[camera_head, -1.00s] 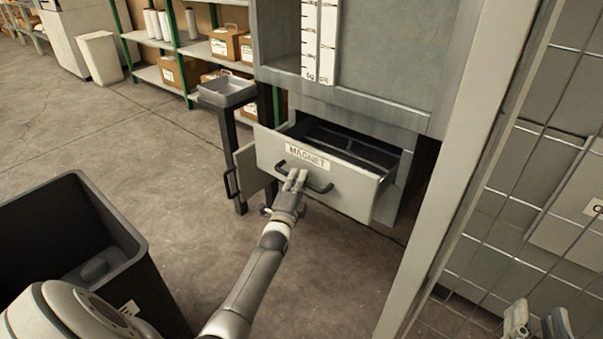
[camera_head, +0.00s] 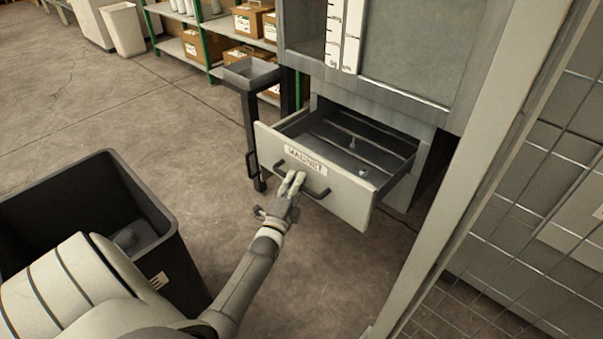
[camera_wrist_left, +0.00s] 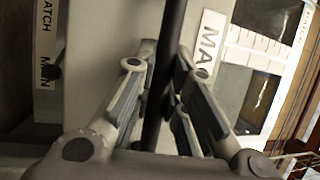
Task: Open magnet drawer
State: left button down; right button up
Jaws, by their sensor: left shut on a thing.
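The magnet drawer (camera_head: 345,205) has a pale front with a white MAGNET label (camera_head: 306,161) and a dark bar handle (camera_head: 317,191). It stands well out of the cabinet, and its dark inside with dividers and a few small items shows. My left gripper (camera_head: 293,183) is shut on the handle at the drawer front. In the left wrist view the dark handle bar (camera_wrist_left: 172,60) runs between the fingers, beside part of the label (camera_wrist_left: 208,40). My right gripper does not show in the head view now.
A black bin (camera_head: 95,215) stands at the left, near my left arm. A small metal tray on a stand (camera_head: 250,75) is behind the drawer. A pale post (camera_head: 480,170) and a wire mesh panel (camera_head: 545,200) are at the right. Bare floor lies between bin and drawer.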

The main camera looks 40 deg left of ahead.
pick_arm(q)
jog(key=shift+s+p, duration=0.45)
jog(key=shift+s, duration=0.7)
jog(key=shift+a, duration=0.1)
jog(key=shift+f, duration=0.1)
jog(key=c, duration=1.7)
grip_release()
jog(key=v, duration=1.2)
jog(key=shift+w, duration=0.1)
